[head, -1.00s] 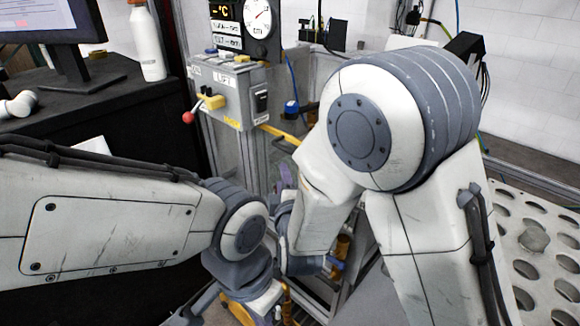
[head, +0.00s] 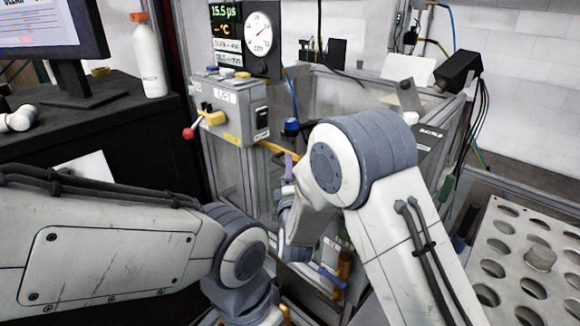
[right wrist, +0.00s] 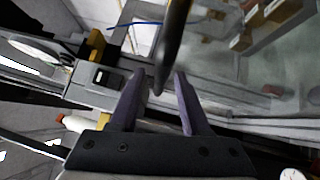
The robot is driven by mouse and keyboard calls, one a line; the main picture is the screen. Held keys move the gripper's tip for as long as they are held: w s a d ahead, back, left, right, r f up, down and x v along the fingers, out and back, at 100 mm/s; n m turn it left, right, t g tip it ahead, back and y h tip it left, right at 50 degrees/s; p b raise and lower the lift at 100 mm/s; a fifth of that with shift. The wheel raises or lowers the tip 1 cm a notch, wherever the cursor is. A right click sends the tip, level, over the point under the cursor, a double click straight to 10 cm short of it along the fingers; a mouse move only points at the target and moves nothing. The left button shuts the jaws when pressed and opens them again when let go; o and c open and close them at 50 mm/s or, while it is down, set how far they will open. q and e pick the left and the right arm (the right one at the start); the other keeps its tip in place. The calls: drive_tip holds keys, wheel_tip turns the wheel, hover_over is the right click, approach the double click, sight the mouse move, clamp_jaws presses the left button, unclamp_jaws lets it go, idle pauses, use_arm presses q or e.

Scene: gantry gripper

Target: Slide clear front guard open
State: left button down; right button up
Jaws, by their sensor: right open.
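The clear front guard appears in the right wrist view as a see-through panel (right wrist: 225,70) in a grey metal frame, right of the fingers. In the head view the machine's clear-walled enclosure (head: 345,95) stands behind my right arm, which hides much of its front. My right gripper (right wrist: 160,88) is open, with two purple fingers apart. A dark bar (right wrist: 174,35) runs down from the top and ends between or just beyond the fingertips; I cannot tell its depth or any contact. In the head view only a purple finger (head: 288,166) shows. My left gripper is out of view.
A grey control box (head: 232,108) with a red-knobbed lever (head: 189,133) stands left of the enclosure. A gauge panel (head: 246,38) is above it. A perforated tray (head: 530,270) lies at right. A monitor (head: 50,25) and white bottle (head: 149,57) stand on a black desk.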

drive_tip(key=shift+w, duration=0.3)
clamp_jaws()
idle(1.3)
